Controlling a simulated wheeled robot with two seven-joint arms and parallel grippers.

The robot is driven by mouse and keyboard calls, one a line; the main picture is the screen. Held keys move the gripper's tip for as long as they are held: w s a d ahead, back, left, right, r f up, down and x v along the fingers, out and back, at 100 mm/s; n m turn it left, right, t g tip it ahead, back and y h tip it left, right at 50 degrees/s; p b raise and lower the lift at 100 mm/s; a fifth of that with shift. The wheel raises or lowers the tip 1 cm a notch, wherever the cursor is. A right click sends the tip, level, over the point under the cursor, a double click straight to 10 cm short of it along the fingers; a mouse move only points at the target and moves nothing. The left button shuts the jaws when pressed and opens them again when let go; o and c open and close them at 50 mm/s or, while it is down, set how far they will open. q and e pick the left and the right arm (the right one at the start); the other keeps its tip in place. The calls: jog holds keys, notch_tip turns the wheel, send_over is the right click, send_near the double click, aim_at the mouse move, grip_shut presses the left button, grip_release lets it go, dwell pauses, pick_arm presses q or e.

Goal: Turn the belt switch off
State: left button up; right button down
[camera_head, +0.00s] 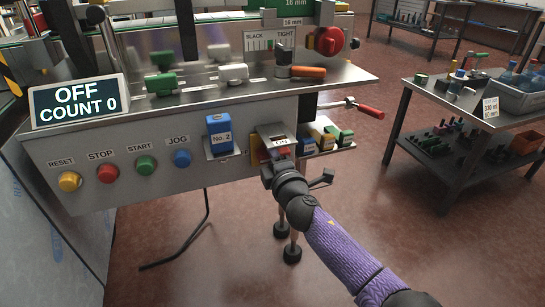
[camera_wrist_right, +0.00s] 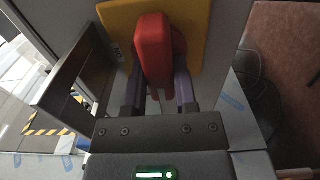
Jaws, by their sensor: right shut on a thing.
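The belt switch has a red handle on a yellow plate (camera_wrist_right: 115,20) at the right end of the machine's front panel. The handle (camera_wrist_right: 153,50) fills the top middle of the right wrist view and points along the fingers' direction there. In the head view my right gripper (camera_head: 273,168) covers most of the switch, so the handle's angle is hard to tell there. A display (camera_head: 78,101) at the left reads OFF and COUNT 0. My left gripper is not in view.
RESET, STOP, START (camera_head: 146,165) and JOG buttons sit left of the switch. A blue No. 2 block (camera_head: 219,132) is beside it, with several coloured blocks (camera_head: 325,138) on the other side. A screwdriver with an orange handle (camera_head: 308,71) lies above. A tool cart (camera_head: 455,160) stands right; floor between is clear.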

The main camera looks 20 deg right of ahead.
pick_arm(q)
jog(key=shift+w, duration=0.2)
pick_arm(e)
jog(key=shift+f, duration=0.1)
jog(key=shift+c, duration=2)
grip_release()
pick_arm(q)
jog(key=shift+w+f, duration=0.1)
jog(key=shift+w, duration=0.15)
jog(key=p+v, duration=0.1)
jog(key=p, duration=0.1)
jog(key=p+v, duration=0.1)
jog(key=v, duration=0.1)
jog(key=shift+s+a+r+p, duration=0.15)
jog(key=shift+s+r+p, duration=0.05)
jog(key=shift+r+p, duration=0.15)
pick_arm(e)
jog(key=s, duration=1)
jog(key=shift+d, duration=0.15)
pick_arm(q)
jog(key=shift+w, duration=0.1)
